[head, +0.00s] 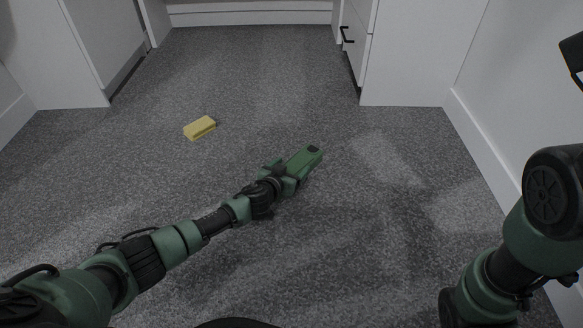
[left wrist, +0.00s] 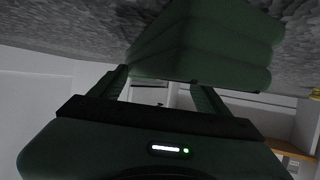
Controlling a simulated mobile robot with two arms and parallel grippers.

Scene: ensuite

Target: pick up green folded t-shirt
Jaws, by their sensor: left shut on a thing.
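The green folded t-shirt (left wrist: 205,42) fills the upper middle of the left wrist view, a dark green bundle with rounded layered folds. My left gripper (left wrist: 166,84) is shut on it, with its two fingers at the near edge of the bundle. In the head view the t-shirt (head: 304,159) is a small green shape at the end of my left arm, near the middle, and my left gripper (head: 287,172) is beside it. I cannot tell its exact height over the carpet. My right arm shows at the right edge, but its gripper is not in view.
A yellow block (head: 200,128) lies on the grey carpet (head: 260,90), left of my left gripper. A white cabinet with black handles (head: 408,55) stands at the back right, and a white panel (head: 60,55) at the back left.

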